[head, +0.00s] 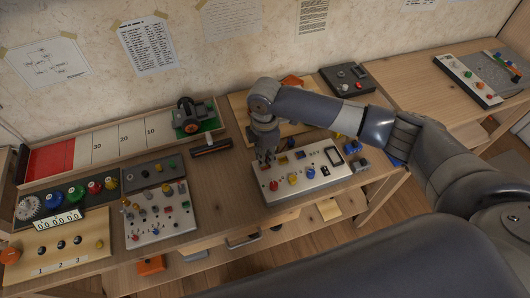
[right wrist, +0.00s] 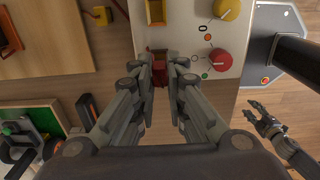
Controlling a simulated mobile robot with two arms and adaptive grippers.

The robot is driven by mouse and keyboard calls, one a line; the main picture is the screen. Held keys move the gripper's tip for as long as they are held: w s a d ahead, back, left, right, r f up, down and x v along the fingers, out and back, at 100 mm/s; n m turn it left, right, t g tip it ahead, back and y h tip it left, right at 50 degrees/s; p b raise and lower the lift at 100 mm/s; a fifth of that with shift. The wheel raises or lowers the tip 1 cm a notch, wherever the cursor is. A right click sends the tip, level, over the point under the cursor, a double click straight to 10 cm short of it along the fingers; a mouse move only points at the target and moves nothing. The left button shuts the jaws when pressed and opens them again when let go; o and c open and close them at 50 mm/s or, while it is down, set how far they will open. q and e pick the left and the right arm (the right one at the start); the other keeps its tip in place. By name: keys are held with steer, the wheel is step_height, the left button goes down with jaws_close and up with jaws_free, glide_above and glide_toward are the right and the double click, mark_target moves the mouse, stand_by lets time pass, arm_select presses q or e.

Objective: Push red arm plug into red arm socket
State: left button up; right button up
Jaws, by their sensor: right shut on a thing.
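My right gripper (head: 267,160) is over the left end of a white control panel (head: 320,180). In the right wrist view its fingers (right wrist: 160,82) are shut on a small dark red block (right wrist: 158,68), which seems to be the red plug. The block shows at the panel's edge; whether it touches the panel I cannot tell. An orange-brown recessed part (right wrist: 156,12) lies beyond it on the panel. I cannot make out which part is the red socket. My left gripper (right wrist: 262,115) shows low at the right of the right wrist view, its fingers apart and empty.
A red knob (right wrist: 220,60) and a yellow knob (right wrist: 226,8) stand on the panel close to my right fingers. A wooden board (right wrist: 50,60) lies alongside.

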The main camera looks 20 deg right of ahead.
stand_by(0.7)
steer(key=shift+p, duration=0.45)
steer(key=shift+f+b, duration=0.45)
steer(key=shift+f, duration=0.5)
steer(key=o, duration=0.8)
steer(key=shift+r, duration=0.1)
steer(key=shift+r+p, duration=2.5)
steer(key=shift+p, duration=0.25)
